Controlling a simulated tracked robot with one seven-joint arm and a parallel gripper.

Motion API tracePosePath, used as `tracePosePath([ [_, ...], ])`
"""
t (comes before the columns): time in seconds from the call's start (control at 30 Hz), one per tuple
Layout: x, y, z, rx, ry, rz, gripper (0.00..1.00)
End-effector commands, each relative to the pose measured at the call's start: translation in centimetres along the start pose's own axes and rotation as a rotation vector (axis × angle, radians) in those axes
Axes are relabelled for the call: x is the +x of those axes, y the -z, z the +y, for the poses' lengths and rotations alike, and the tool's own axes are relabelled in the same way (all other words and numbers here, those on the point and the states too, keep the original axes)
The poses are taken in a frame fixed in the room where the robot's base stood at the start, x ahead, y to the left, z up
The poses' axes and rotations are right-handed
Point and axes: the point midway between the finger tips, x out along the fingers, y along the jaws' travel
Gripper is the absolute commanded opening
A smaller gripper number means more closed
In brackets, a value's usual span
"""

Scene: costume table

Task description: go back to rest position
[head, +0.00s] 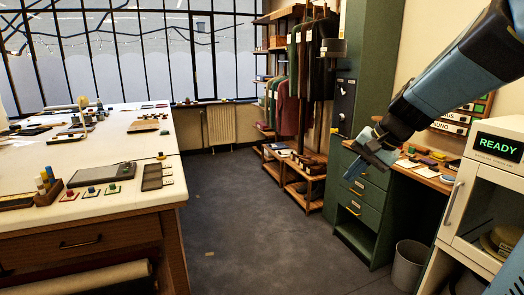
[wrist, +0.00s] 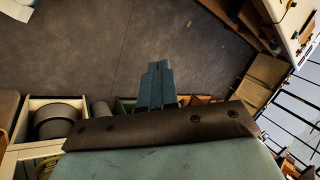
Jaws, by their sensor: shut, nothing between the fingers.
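My gripper (head: 356,170) hangs at the end of my blue arm, which reaches in from the upper right of the head view. It is in the air in front of the green cabinet's drawers (head: 366,187). Its fingers are together and hold nothing. In the wrist view, the closed blue-grey fingers (wrist: 156,85) stand out over the dark floor (wrist: 130,45), with no object at their tips.
A white-topped work table (head: 110,140) with trays and small blocks stands at left. A white cabinet with a READY display (head: 498,147) is at right, near my arm. A grey bin (head: 408,264) stands on the floor. The middle floor (head: 240,230) is clear.

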Motion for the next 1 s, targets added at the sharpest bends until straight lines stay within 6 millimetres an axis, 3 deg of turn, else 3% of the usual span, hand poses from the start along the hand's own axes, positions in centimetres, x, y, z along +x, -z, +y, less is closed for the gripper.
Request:
tracePosePath([
  [0.2,-2.4,-5.2,1.5,-0.215,-0.118,0.066,0.00],
  [0.5,-5.3,-10.4,4.7,-0.490,-0.263,0.171,0.00],
  [0.7,-6.7,-12.2,6.6,-0.616,-0.326,0.232,0.00],
  [1.0,-7.1,-12.7,7.4,-0.664,-0.352,0.255,0.00],
])
